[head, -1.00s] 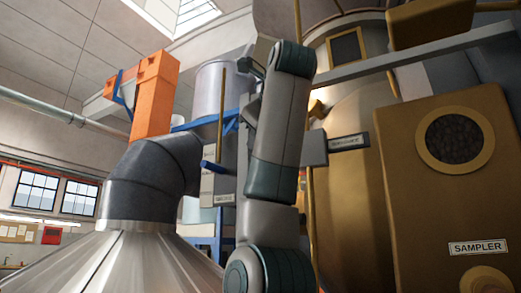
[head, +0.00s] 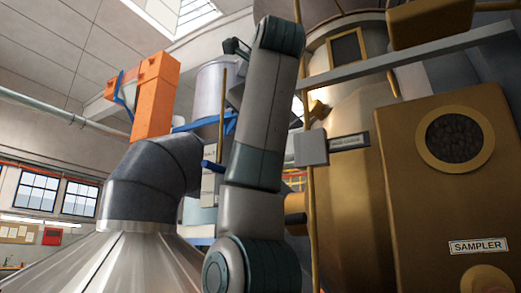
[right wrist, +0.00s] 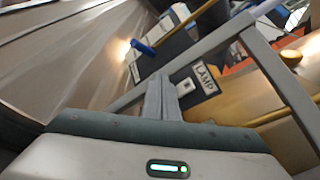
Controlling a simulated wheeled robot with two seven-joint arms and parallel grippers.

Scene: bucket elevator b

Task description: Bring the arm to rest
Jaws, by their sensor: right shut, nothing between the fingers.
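My right arm (head: 262,120) rises from the bottom middle of the head view, its elbow joint low and its wrist end at the top. My right gripper is mostly hidden behind the arm there. In the right wrist view my right gripper (right wrist: 162,98) is shut, its fingers together and empty. The fingers point toward a grey metal frame and a plate marked LAMP (right wrist: 206,79); I cannot tell how far off these are. My left gripper is not in either view.
A brown SAMPLER box (head: 450,190) stands to the right of my arm. A grey duct (head: 150,182) above a metal hood (head: 105,262) is on the left. A blue lever (right wrist: 143,47) shows in the right wrist view. A grey beam (head: 375,65) crosses at upper right.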

